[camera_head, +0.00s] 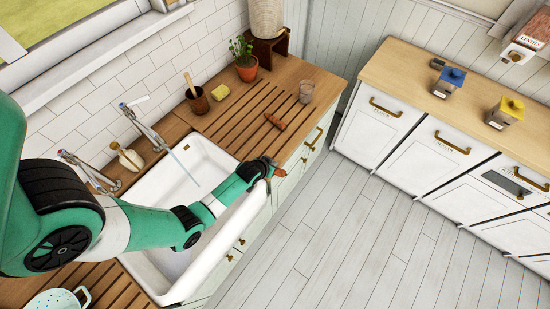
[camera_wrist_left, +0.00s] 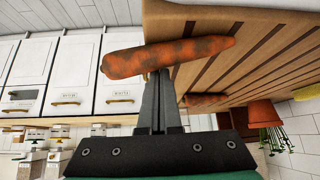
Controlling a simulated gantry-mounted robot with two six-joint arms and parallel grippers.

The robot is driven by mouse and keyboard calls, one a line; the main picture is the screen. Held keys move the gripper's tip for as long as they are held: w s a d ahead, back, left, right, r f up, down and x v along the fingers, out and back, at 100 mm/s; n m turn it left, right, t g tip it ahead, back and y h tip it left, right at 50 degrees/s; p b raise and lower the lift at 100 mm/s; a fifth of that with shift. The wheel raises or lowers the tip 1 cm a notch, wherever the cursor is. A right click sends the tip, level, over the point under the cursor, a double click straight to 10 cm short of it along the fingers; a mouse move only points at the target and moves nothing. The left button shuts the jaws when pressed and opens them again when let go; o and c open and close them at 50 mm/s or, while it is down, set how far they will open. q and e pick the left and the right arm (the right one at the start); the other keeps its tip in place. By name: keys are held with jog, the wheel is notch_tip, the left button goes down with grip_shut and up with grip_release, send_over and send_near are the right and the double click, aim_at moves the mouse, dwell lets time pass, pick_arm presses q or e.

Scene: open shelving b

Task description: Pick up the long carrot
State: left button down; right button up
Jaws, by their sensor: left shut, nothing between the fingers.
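My left gripper (camera_head: 280,172) is over the front rim of the white sink. Its fingers (camera_wrist_left: 161,78) are together, with nothing between them. An orange carrot with dark patches (camera_wrist_left: 170,56) lies crosswise just past the fingertips in the left wrist view; I cannot tell whether they touch it. Some orange also shows beside the gripper in the head view, mostly hidden. Another carrot (camera_head: 275,121) lies on the grooved wooden counter; it also shows, farther off, in the left wrist view (camera_wrist_left: 203,100). Distance makes their lengths hard to compare. My right gripper is not in view.
The white sink (camera_head: 155,284) lies under my left arm. White cabinets stand across a clear floor (camera_head: 345,235).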

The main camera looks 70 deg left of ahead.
pick_arm(q)
jog(key=shift+s, duration=0.1)
jog(key=shift+s+d+r+p, duration=0.1)
jog(key=shift+s+d+p, duration=0.6)
jog(key=shift+s+d, duration=0.25)
jog(key=shift+s, duration=0.15)
jog(key=shift+a, duration=0.1)
